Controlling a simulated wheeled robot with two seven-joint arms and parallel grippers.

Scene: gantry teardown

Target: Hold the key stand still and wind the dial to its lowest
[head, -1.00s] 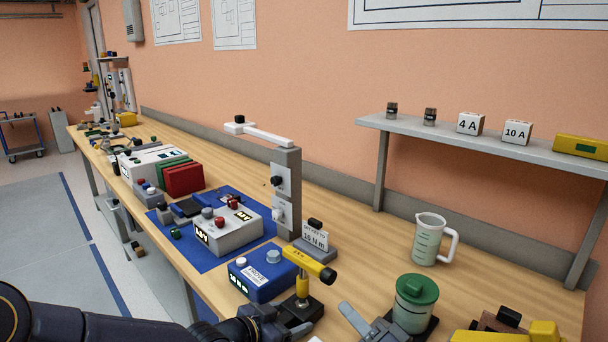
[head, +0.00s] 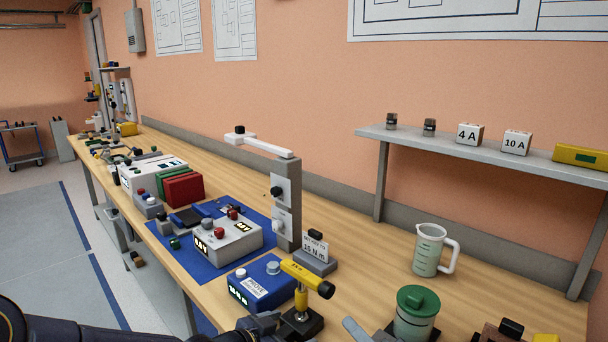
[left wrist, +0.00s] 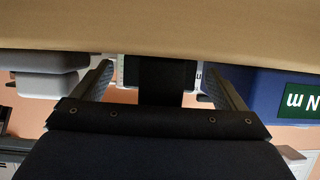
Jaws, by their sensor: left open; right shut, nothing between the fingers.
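The key stand has a black base (head: 305,322) at the front of the bench, with an upright yellow key (head: 303,276) on it. The key's crossbar ends in a black knob (head: 326,290), which looks like the dial. My left gripper (head: 268,324) is low beside the base, at its left. In the left wrist view its open fingers (left wrist: 160,80) stand either side of a dark block, apparently the base; contact cannot be told.
A blue box (head: 262,283) with a display stands just left of the key. Behind it a sign (head: 315,249) reads 16 N m. Bench between sign and jug is clear.

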